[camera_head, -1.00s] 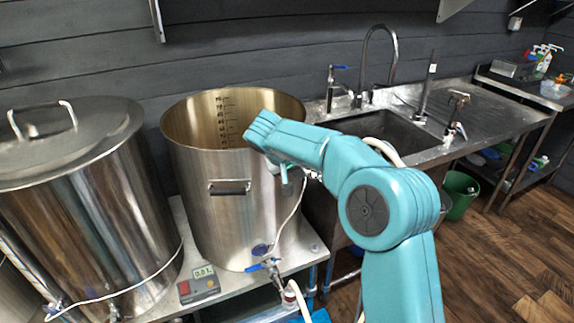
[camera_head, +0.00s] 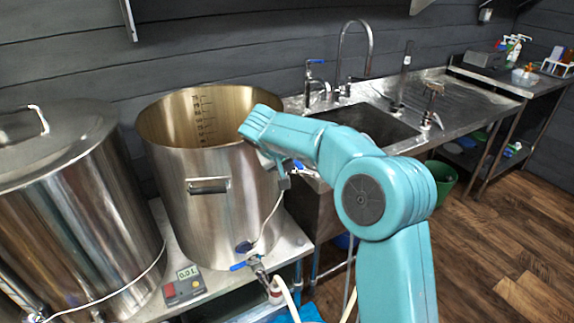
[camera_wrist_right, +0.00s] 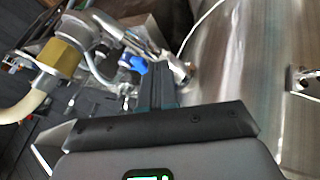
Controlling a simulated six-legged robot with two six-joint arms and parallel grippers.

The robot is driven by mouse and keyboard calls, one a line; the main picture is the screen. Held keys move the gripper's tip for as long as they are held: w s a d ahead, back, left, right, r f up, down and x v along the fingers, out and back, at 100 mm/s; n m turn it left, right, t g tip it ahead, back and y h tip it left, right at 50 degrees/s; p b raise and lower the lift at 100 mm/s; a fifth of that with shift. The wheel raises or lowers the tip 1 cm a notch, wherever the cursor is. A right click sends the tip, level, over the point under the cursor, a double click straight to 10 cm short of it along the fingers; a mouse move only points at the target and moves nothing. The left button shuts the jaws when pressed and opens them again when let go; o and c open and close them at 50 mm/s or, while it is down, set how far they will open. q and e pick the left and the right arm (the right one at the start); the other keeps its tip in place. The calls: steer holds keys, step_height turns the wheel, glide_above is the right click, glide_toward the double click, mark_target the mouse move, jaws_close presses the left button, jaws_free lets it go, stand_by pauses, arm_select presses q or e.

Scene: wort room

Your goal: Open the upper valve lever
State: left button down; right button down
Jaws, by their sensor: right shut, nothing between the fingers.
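My right gripper (camera_head: 284,182) is beside the upper right wall of the open steel pot (camera_head: 207,215), partly hidden by my teal arm. A small blue part (camera_head: 298,165) shows just right of it; it may be the upper lever, and I cannot tell whether they touch. In the wrist view my right gripper's dark fingers (camera_wrist_right: 164,85) are shut and empty. Metal valve fittings (camera_wrist_right: 122,36) and a blue piece (camera_wrist_right: 137,63) show just beyond them. A lower valve with a blue lever (camera_head: 243,265) sits at the pot's base. My left gripper is out of view.
A lidded steel pot (camera_head: 75,200) stands at the left. A scale (camera_head: 184,285) lies on the bench in front. A steel sink (camera_head: 370,125) is behind my arm. A green bucket (camera_head: 442,180) stands at the right, with open wooden floor (camera_head: 490,240) nearer.

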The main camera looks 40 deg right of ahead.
steer(key=shift+s+d, duration=0.1)
steer(key=d+n, duration=0.1)
steer(key=s+n+t+y+b, duration=0.1)
steer(key=shift+s+d+n+t, duration=0.1)
steer(key=shift+d+n+t, duration=0.2)
steer(key=shift+d+n, duration=0.1)
steer(key=shift+s+d+n+t+y+p, duration=0.15)
steer(key=shift+d+n+t+y, duration=0.2)
steer(key=shift+d+n, duration=0.35)
steer(key=shift+s+d+n+t+y+p, duration=0.15)
steer(key=shift+d+n+t+y, duration=0.15)
steer(key=shift+d+n, duration=0.35)
steer(key=shift+s+a+f, duration=0.1)
